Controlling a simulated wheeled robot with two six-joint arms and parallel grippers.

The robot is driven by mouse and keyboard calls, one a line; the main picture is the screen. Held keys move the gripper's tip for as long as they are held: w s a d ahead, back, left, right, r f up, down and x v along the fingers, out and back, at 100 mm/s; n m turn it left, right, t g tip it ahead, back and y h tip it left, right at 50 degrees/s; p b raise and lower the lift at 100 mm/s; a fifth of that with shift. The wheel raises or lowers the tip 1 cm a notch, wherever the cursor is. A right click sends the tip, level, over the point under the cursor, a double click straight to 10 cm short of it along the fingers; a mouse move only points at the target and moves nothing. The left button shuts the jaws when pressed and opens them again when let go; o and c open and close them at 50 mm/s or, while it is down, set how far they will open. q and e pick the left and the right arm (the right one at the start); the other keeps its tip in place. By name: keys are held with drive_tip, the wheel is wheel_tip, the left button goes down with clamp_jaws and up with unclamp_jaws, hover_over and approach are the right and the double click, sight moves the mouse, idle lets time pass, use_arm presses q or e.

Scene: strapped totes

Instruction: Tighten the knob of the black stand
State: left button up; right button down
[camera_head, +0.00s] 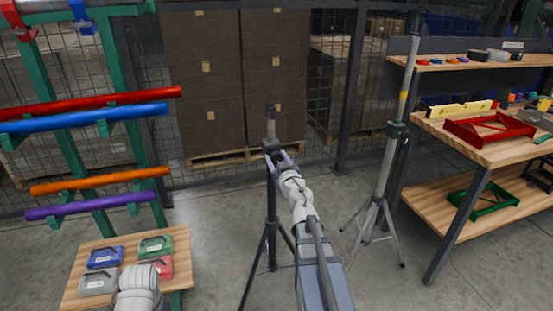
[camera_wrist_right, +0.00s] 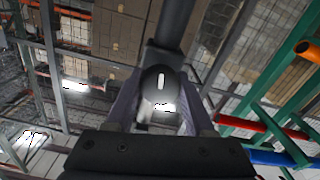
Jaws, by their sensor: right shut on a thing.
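The black stand (camera_head: 272,215) stands upright on its tripod legs in the middle of the head view. My right gripper (camera_head: 277,160) reaches up to its collar from below. In the right wrist view the stand's dark post (camera_wrist_right: 176,25) rises above a round dark knob (camera_wrist_right: 160,82) with a white line on its face. The line is near upright. My right gripper's two fingers sit on either side of the knob, shut on it. In the head view my gripper hides the knob. My left gripper's fingers do not show.
A grey tripod stand (camera_head: 388,165) with a yellow mark stands to the right. Beyond it is a wooden workbench (camera_head: 505,150) with a red frame (camera_head: 490,128). A green rack (camera_head: 118,60) with coloured tubes and a small table (camera_head: 180,245) with coloured boxes are at left.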

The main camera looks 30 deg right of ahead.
drive_tip(key=shift+m, duration=0.4)
idle(0.3)
drive_tip(key=shift+c, duration=1.3)
unclamp_jaws()
